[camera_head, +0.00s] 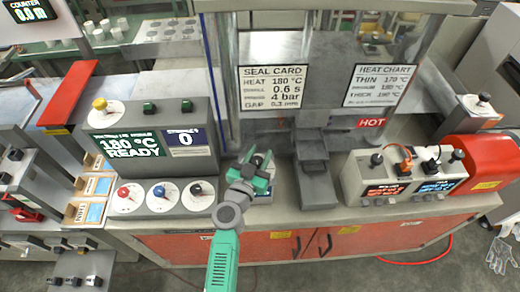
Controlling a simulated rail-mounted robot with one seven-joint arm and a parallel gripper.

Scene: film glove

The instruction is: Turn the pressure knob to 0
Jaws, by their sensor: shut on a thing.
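My green and grey gripper (252,174) is at the front of the bench, just right of the control box, reaching in from below. It is shut on a knob (258,160), which is mostly hidden behind the fingers; only a dark and pale bit shows. The knob's label and pointer cannot be read, so I cannot tell its setting or confirm that it is the pressure knob. The control box display (128,145) reads 180 °C READY, and a smaller display (184,139) reads 0.
Red (123,192), blue (159,191) and black (197,189) knobs sit on white dials left of my gripper. A sealing press (315,165) stands close to its right, with a HOT sign (371,122). A second control box (405,180) is farther right.

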